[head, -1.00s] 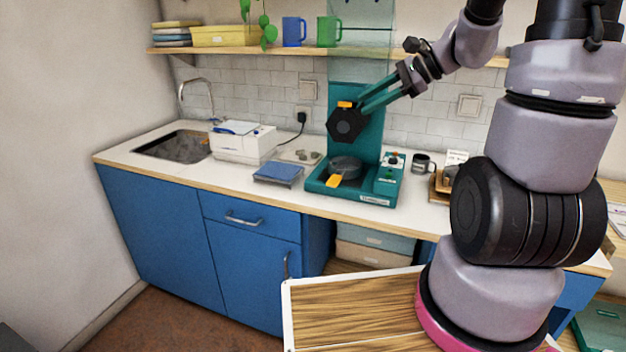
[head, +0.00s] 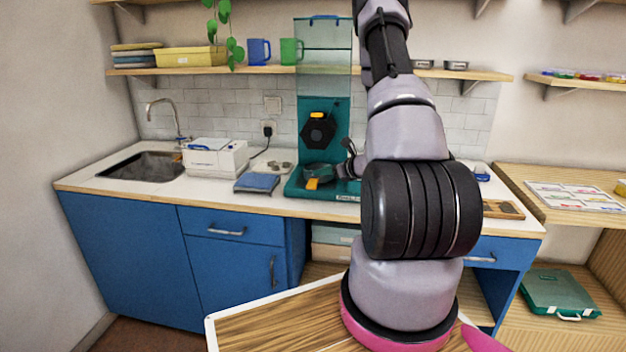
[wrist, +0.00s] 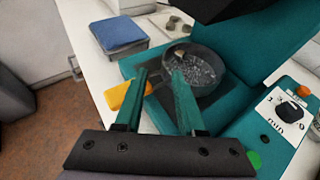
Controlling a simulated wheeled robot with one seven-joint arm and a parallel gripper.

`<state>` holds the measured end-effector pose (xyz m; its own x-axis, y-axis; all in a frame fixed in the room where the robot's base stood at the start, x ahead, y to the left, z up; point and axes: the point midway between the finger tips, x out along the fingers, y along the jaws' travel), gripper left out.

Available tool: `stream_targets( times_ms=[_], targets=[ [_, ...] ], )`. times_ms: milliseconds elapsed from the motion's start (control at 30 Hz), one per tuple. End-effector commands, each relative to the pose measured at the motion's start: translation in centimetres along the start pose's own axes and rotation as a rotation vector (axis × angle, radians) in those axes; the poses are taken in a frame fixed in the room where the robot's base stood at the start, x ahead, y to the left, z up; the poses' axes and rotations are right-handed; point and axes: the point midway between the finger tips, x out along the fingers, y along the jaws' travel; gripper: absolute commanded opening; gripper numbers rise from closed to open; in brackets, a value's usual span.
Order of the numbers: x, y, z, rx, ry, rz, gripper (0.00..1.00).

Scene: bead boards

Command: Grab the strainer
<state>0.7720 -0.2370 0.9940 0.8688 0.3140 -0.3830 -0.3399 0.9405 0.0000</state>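A dark round bowl-shaped strainer (head: 317,171) with an orange handle (head: 312,184) sits on the base of the teal machine (head: 294,189). In the wrist view the strainer (wrist: 197,72) has a speckled grey inside, and its orange handle (wrist: 118,96) points to the left. My gripper (wrist: 159,76) is open, with its two teal fingers apart. Its fingertips are at the near left side of the strainer in that view. The left finger partly covers the orange handle. I cannot tell whether either finger touches it. In the head view my arm hides most of the gripper.
A black hexagonal part (head: 318,133) with an orange tab hangs on the machine above the strainer. A blue pad (head: 257,183) lies left of the machine, beside a white appliance (head: 215,158). The machine's control panel (wrist: 262,140) is right of my fingers.

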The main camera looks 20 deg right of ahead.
Motion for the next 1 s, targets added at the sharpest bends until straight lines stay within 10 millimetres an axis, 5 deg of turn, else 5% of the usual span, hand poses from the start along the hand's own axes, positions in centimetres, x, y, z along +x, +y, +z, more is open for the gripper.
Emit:
stream_targets(
  times_ms=[600,867,1000],
  targets=[
    [7.1,-0.4,-0.2,-0.001,0.0,0.003,0.39],
    [7.5,-0.4,-0.1,-0.001,0.0,0.002,0.39],
    [7.4,-0.4,-0.1,-0.001,0.0,0.002,0.0]
  ],
)
